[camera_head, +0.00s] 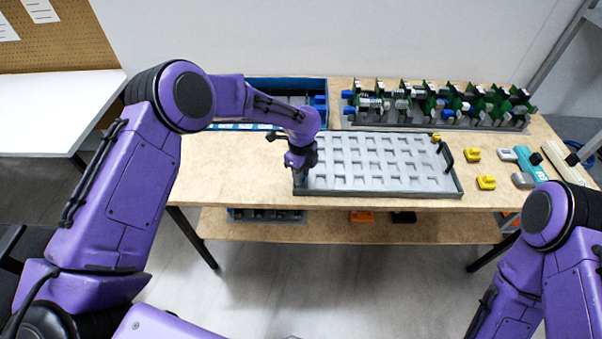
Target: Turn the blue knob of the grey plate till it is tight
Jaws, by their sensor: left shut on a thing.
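The grey plate (452,184) lies on the wooden table, a shallow tray-like panel with rows of square recesses and a dark rim. My left gripper (299,174) points down at the plate's left end, near its front left corner. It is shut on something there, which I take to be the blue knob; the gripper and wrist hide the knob. A black handle (448,158) stands at the plate's right end. My right arm comes in at the lower right, and its gripper is out of the picture.
A rack of green circuit boards (432,105) stands behind the plate. A blue bin (262,86) is at the back left. Yellow blocks (486,183) and a teal tool (530,166) lie at the right. The tabletop (225,170) left of the plate is clear.

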